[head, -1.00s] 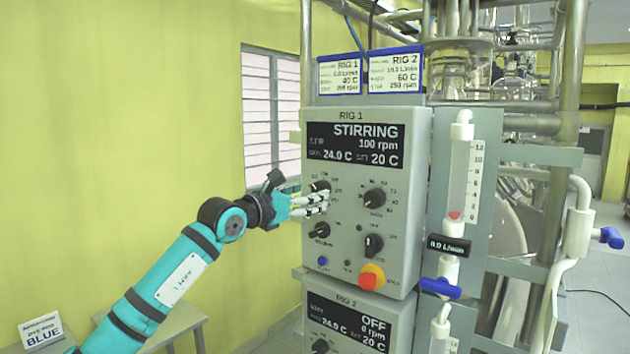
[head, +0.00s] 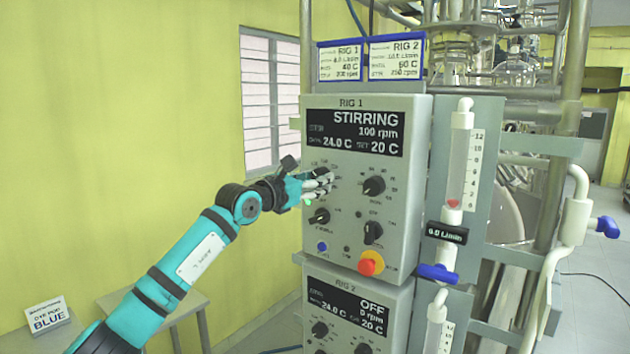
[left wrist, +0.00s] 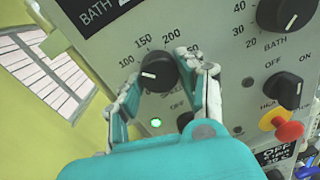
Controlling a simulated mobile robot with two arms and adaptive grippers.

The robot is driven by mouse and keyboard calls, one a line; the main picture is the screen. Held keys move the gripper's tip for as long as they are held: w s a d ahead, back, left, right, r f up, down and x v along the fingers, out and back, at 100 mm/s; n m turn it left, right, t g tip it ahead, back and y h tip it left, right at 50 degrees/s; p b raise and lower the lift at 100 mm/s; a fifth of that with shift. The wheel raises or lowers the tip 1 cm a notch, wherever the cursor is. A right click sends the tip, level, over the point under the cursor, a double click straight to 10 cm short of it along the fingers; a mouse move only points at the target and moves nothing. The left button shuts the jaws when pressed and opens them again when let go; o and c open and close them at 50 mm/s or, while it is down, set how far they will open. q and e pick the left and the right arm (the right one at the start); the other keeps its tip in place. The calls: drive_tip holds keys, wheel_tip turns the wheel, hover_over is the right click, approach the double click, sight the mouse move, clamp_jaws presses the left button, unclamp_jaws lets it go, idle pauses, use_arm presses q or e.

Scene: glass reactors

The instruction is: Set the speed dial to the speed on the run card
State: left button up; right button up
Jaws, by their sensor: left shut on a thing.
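The Rig 1 speed dial (left wrist: 155,72) is a black knob on the grey panel, with its white mark pointing left, near 100. My left gripper (head: 322,181) is at this dial and shut on it, a finger on either side in the left wrist view (left wrist: 162,71). In the head view the fingers partly cover the dial. The Rig 1 display (head: 354,132) reads STIRRING, 100 rpm. The Rig 1 run card (head: 340,64) hangs above the panel in a blue frame; its rpm line is too blurred to read surely. My right gripper is out of view.
The bath dial (head: 374,187) is right of the speed dial. Below are another black knob (head: 319,216), a switch (head: 373,232) and a red emergency button (head: 371,262). The Rig 2 panel (head: 392,300) sits underneath. Free room lies left of the panel.

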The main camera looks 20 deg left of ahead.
use_arm(q)
drive_tip(key=m+b, duration=0.3)
drive_tip(key=shift+f, duration=0.15)
drive_tip(key=m+b, duration=0.2)
drive_tip(key=m, duration=0.2)
drive_tip(key=shift+a+m, duration=0.1)
drive_tip(key=shift+m, duration=0.2)
drive_tip(key=m, duration=0.1)
drive_tip(key=m+b, duration=0.1)
drive_tip(key=m, duration=0.2)
drive_tip(key=shift+r+y, duration=0.25)
drive_tip(key=shift+y, duration=0.05)
drive_tip(key=m, duration=0.5)
drive_tip(key=shift+r+m+b, duration=0.1)
drive_tip(key=shift+m+b, duration=0.2)
drive_tip(key=shift+b, duration=0.05)
drive_tip(key=o, duration=1.1)
drive_tip(key=shift+o, duration=0.2)
